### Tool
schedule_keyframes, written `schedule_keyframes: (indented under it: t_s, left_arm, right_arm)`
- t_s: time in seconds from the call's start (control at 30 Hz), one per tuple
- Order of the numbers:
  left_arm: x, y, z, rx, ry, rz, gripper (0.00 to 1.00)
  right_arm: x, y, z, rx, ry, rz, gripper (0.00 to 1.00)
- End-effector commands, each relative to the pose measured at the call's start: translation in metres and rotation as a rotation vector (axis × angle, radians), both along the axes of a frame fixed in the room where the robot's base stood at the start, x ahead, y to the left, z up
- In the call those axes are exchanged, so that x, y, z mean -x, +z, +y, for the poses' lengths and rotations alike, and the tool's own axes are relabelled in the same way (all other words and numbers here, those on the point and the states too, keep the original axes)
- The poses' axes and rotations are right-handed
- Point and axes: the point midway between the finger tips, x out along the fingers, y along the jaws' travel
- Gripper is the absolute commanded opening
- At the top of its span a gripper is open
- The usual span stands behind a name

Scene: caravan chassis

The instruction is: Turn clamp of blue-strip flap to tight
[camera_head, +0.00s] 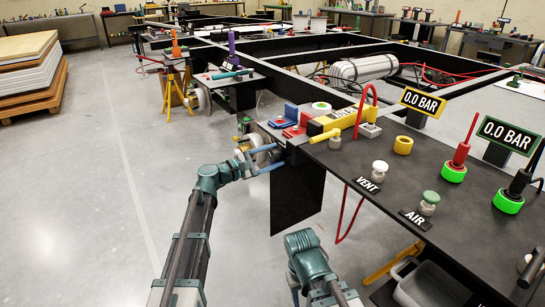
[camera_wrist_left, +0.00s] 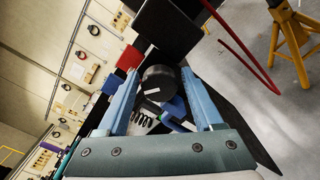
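My left gripper (camera_head: 281,156) is at the near edge of the black chassis panel, below small blue and red pieces. Its two blue fingers are apart. In the left wrist view, a dark round knob or cylinder with a white mark (camera_wrist_left: 158,88) shows between the open fingers (camera_wrist_left: 159,73); I cannot tell whether they touch it. I cannot tell which part is the clamp.
A yellow device (camera_head: 340,119) and a red hose (camera_head: 366,105) are right of the blue piece. VENT (camera_head: 379,167) and AIR (camera_head: 430,198) knobs and two 0.0 BAR displays (camera_head: 423,102) stand further right. The floor (camera_head: 110,180) at left is clear.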

Motion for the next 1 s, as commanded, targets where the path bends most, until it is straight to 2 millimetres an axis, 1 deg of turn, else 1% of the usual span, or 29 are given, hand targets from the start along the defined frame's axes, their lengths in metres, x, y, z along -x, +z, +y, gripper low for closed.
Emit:
schedule_keyframes:
  t_s: [0.03,0.07,0.33,0.47,0.57,0.8,1.0]
  left_arm:
    - [0.000,0.000,0.000,0.000,0.000,0.000,0.78]
    - [0.000,0.000,0.000,0.001,0.001,0.000,0.81]
    - [0.000,0.000,0.001,0.001,0.001,0.000,0.81]
    - [0.006,0.000,0.009,0.002,0.003,0.000,0.81]
    - [0.016,0.000,0.021,0.001,0.004,0.000,0.81]
    - [0.048,0.000,0.065,0.001,0.005,0.000,0.81]
    - [0.068,0.000,0.093,0.001,0.004,0.000,0.81]
  right_arm:
    - [0.000,0.000,0.000,0.000,0.000,0.000,0.50]
    - [0.000,0.000,0.000,0.000,0.000,0.000,0.50]
    - [0.000,0.000,0.000,0.000,0.000,0.000,0.50]
    - [0.000,0.000,0.000,0.000,0.000,0.000,0.50]
    - [0.000,0.000,0.000,0.000,0.000,0.000,0.50]
    - [0.000,0.000,0.000,0.000,0.000,0.000,0.50]
    - [0.000,0.000,0.000,0.000,0.000,0.000,0.50]
